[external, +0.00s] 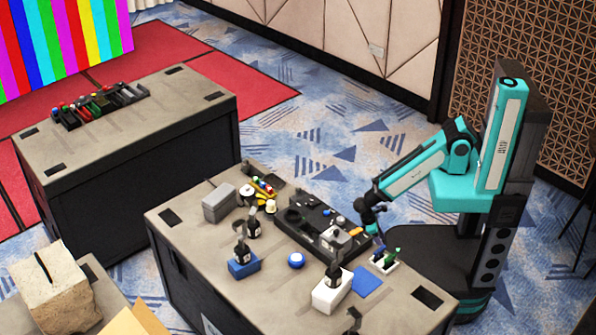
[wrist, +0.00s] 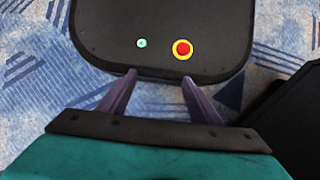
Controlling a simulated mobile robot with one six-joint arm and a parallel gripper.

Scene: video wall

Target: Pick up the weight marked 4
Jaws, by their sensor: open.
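I cannot pick out a weight marked 4; no number is readable in either view. Small grey pieces (external: 335,237) sit on the black tray (external: 297,232) on the near table, but I cannot tell if they are weights. My gripper (external: 371,222) hangs at the right edge of that table, close to the tray's right end. In the wrist view my gripper (wrist: 158,80) is open, with nothing between its two fingers.
The near table (external: 215,270) also bears a grey box (external: 219,202), a white box (external: 331,291), a blue block (external: 243,265), a blue dome (external: 296,260) and a blue mat (external: 367,281). A second table (external: 150,135) holds a row of small items (external: 98,105).

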